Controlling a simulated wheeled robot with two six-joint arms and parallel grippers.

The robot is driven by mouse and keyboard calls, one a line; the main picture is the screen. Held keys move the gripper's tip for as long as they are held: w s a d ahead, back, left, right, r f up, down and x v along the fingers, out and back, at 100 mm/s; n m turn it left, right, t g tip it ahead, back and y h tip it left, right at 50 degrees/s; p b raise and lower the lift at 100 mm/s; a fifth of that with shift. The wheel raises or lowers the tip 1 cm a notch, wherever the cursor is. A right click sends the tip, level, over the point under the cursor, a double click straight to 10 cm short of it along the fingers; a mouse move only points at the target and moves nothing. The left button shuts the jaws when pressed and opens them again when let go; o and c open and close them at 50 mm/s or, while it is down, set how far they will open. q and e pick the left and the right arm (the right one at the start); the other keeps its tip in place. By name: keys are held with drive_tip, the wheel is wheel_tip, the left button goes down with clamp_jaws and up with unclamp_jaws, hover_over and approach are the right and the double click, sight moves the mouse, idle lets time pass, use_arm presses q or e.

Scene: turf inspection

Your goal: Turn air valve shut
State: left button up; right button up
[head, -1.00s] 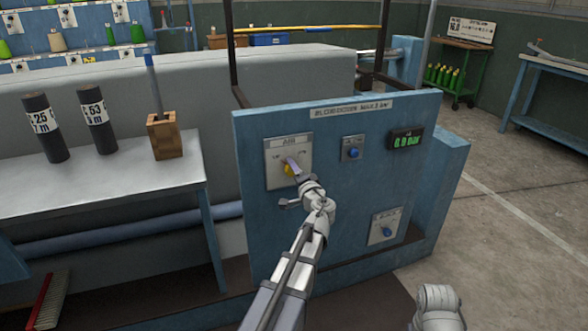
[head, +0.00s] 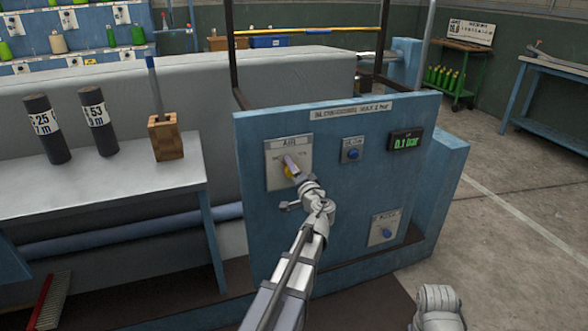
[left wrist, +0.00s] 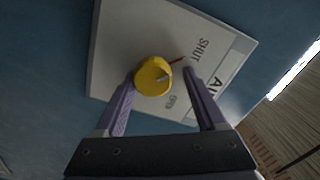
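The air valve is a yellow knob (left wrist: 153,77) on a pale plate (left wrist: 125,40) marked AIR, SHUT and OPEN. In the left wrist view a thin red mark beside the knob points toward the word SHUT. My left gripper (left wrist: 160,79) has its two fingers apart, one on each side of the knob. One finger is close to the knob; a small gap shows at the other. In the head view the left gripper (head: 292,166) is at the plate and partly hides the knob.
The blue panel (head: 340,200) also carries a smaller blue button (head: 353,154), a display (head: 406,141) reading 0.1 bar, and a lower blue knob (head: 387,233). A table (head: 100,185) with two dark cylinders and a wooden block stands at left.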

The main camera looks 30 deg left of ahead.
use_arm(q)
drive_tip(key=shift+o, duration=0.9)
drive_tip(key=shift+f, duration=0.1)
drive_tip(key=v, duration=0.7)
drive_tip(key=shift+s+d+r, duration=0.25)
drive_tip(key=shift+d+r, duration=0.05)
